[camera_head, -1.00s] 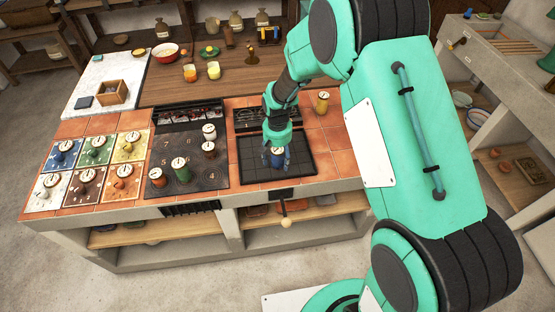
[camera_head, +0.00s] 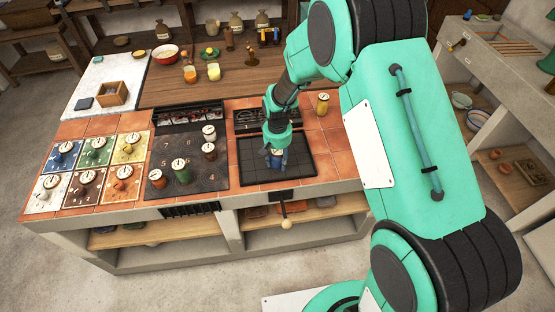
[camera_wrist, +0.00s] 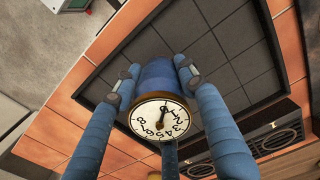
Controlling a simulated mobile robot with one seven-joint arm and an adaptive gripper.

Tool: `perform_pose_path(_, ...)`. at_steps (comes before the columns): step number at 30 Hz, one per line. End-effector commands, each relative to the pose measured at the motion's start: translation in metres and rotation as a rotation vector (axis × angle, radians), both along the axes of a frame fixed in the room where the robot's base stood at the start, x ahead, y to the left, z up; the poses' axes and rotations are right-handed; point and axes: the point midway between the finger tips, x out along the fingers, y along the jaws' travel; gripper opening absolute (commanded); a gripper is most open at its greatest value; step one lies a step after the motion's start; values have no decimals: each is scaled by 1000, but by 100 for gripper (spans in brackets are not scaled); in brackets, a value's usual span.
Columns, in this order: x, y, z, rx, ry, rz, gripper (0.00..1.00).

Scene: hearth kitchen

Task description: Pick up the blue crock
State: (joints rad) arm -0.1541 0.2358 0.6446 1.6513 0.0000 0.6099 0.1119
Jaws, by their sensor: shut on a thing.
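The blue crock (camera_wrist: 158,82) is between the blue fingers of my gripper (camera_wrist: 155,78) in the wrist view. A round white dial with black numbers and a hand tops it. My fingers are shut on its sides. In the head view the crock (camera_head: 276,161) is small and partly hidden by my gripper (camera_head: 276,152), over the black tiled tray (camera_head: 250,166) set in the counter. I cannot tell whether the crock touches the tray.
Left of the tray, a dark numbered plate (camera_head: 205,182) holds several dial-topped crocks. A yellow crock (camera_head: 322,103) stands behind right. Coloured tiles (camera_head: 95,152) with crocks lie far left. A black grate (camera_head: 250,118) sits behind the tray.

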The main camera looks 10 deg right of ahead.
Motion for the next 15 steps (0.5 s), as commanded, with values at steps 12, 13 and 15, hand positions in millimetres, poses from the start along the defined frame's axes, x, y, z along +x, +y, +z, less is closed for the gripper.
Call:
perform_pose_path(12, 1, 0, 9, 0, -2, 0, 2)
perform_pose_path(13, 1, 0, 11, 0, -2, 0, 2)
perform_pose_path(15, 1, 0, 18, 0, -3, 0, 2)
